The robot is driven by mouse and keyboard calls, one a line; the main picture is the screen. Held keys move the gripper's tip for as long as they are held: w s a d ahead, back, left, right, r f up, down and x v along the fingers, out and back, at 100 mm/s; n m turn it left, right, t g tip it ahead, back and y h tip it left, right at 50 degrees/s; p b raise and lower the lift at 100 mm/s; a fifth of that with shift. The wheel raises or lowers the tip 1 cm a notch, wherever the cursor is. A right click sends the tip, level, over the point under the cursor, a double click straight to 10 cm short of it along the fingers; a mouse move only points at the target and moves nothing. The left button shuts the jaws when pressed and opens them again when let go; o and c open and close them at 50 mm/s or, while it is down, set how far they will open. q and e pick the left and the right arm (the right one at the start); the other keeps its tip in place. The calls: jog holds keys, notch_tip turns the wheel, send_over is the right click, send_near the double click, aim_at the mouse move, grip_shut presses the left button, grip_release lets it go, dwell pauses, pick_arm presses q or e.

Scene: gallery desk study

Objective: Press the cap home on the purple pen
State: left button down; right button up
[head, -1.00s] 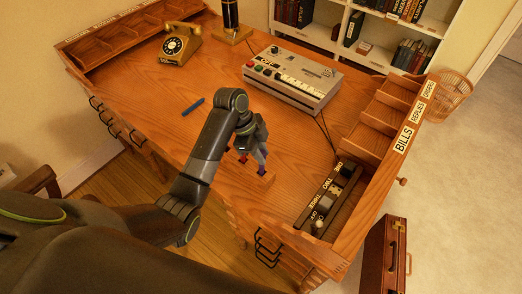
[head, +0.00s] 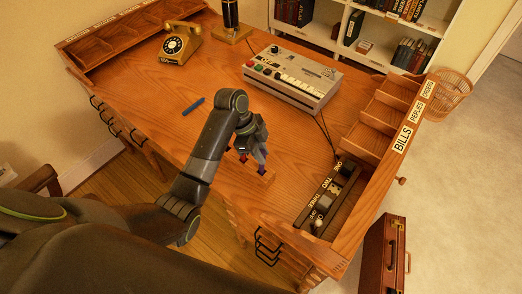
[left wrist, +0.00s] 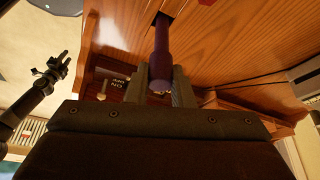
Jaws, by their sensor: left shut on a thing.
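My left gripper (head: 260,154) is over the front part of the desk, at a small wooden block (head: 263,180) near the front edge. It is shut on the purple pen (left wrist: 162,45), which shows between its fingers in the left wrist view. The pen's far end meets a dark spot at the wood. I cannot tell the cap from the barrel, nor whether there is a gap. A bit of purple (head: 262,169) shows below the fingers in the head view. What looks like my right gripper (left wrist: 57,65) is at the left of the left wrist view.
A red item (head: 243,157) stands beside the gripper at the block. A blue stick-like item (head: 193,106) lies on the desk. A grey machine (head: 292,80) stands behind, and a dark tray (head: 328,198) with labels is at the right.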

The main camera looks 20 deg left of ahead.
pick_arm(q)
jog(key=c, duration=0.7)
grip_release()
jog(key=shift+r+p, duration=3.5)
jog(key=shift+p, duration=0.3)
grip_shut()
